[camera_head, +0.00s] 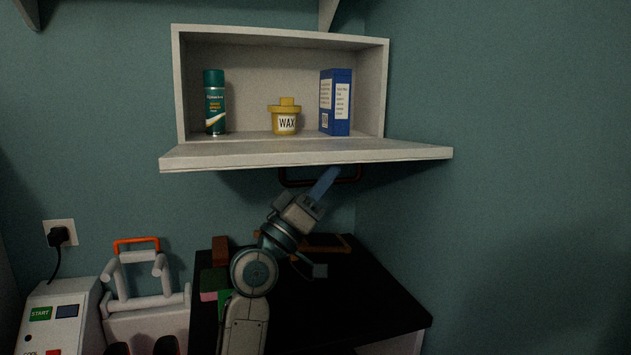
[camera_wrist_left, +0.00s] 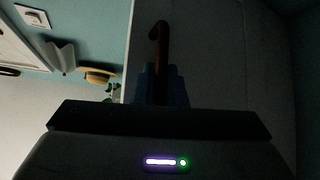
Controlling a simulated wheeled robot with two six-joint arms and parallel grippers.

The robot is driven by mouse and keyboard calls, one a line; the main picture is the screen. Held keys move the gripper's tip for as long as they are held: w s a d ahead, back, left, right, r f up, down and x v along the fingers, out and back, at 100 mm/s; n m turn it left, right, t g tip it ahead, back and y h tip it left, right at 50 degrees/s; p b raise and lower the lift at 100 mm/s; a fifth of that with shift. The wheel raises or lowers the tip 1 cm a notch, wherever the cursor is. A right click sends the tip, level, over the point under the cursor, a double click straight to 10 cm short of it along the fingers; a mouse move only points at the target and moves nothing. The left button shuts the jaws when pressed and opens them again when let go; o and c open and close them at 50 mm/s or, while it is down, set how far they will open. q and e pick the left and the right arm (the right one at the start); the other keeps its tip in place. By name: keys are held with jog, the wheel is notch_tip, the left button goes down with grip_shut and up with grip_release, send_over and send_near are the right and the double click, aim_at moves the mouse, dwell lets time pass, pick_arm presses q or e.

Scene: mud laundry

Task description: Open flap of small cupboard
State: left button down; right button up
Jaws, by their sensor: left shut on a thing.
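The small cupboard (camera_head: 179,85) hangs on the teal wall in the head view. Its flap (camera_head: 300,153) is hinged at the bottom and lies folded down, about level, with the inside showing. A dark red handle (camera_head: 350,179) hangs under the flap. It also shows in the left wrist view (camera_wrist_left: 161,38). My left gripper (camera_head: 326,181) reaches up from below, and its blue fingers are shut on the handle; their tips are partly hidden by it and the flap. My right gripper is not in view.
Inside the cupboard stand a green spray can (camera_head: 215,104), a yellow wax tub (camera_head: 285,118) and a blue box (camera_head: 336,103). Below is a black-topped counter (camera_head: 370,290) with small blocks. A white machine (camera_head: 55,318) and a caddy (camera_head: 150,300) stand at the lower left.

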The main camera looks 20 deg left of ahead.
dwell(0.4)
pick_arm(q)
jog(key=c, duration=1.5)
grip_release()
jog(key=v, duration=1.1)
jog(key=shift+w, duration=0.2)
jog(key=shift+a+f, duration=0.1)
jog(key=shift+a, duration=0.05)
